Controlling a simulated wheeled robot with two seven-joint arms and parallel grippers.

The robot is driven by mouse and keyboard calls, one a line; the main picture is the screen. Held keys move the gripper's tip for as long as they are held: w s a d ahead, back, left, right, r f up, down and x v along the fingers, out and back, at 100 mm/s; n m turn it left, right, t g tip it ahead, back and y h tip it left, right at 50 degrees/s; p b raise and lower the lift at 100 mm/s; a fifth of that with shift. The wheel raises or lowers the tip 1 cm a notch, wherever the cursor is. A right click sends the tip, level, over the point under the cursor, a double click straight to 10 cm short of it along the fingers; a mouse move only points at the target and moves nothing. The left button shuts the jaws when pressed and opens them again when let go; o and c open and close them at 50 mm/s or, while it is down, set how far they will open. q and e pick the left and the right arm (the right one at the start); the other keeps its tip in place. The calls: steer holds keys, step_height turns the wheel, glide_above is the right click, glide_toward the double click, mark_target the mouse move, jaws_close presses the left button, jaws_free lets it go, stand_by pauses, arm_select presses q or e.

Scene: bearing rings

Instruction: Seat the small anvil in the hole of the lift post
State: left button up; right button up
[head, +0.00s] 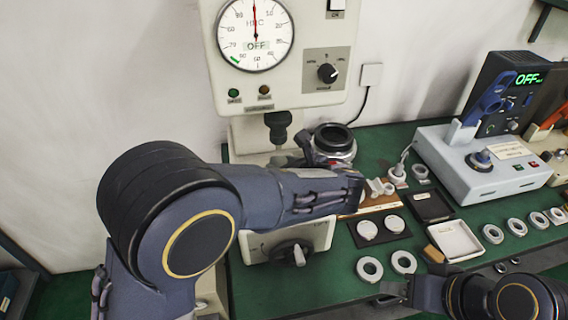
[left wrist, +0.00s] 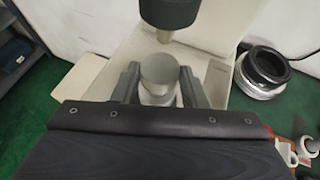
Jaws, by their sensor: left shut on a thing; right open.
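My left gripper (left wrist: 159,80) is shut on the small anvil (left wrist: 158,68), a grey round-topped metal piece with one dark finger on each side. It is upright below the dark spindle tip (left wrist: 168,12) of the tester. A paler round part (left wrist: 157,97) shows just under the anvil's top; I cannot tell whether it is the anvil's stem or the lift post. The post's hole is hidden. In the head view my left arm covers the anvil and post area under the spindle (head: 279,127). My right gripper (head: 392,294) is open and empty at the bench front.
The hardness tester (head: 285,95) stands at the back. A black and silver ring part (head: 333,140) is close right of the spindle. Several pale rings (head: 369,269), dark mats, a white tray (head: 456,241) and a grey instrument box (head: 478,165) fill the right side.

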arm_select(q)
steer(key=shift+f+b, duration=0.65)
steer(key=shift+f, duration=0.4)
steer(key=o, duration=1.3)
steer(key=shift+c, duration=0.2)
steer(key=v, duration=0.8)
steer(key=a+n+g, duration=0.1)
steer(key=a, duration=0.2)
steer(key=a+f+n+g, duration=0.1)
steer(key=a+n, duration=0.1)
steer(key=a, duration=0.1)
steer(key=s+a+n+g, duration=0.1)
steer(key=a+n, duration=0.1)
steer(key=a, duration=0.2)
steer(key=shift+f+g+h+b, duration=0.15)
steer(key=shift+g+h+b, duration=0.15)
steer(key=shift+g+b, duration=0.1)
steer(key=s+a+f+n+g+h, duration=0.35)
steer(key=s+a+n+h, duration=0.25)
steer(key=s+a+n, duration=0.8)
steer(key=s+n+t+h, duration=0.2)
steer(key=s+n, duration=0.6)
steer(key=n, duration=0.4)
steer(key=shift+a+h, duration=0.4)
steer(key=shift+h, duration=0.5)
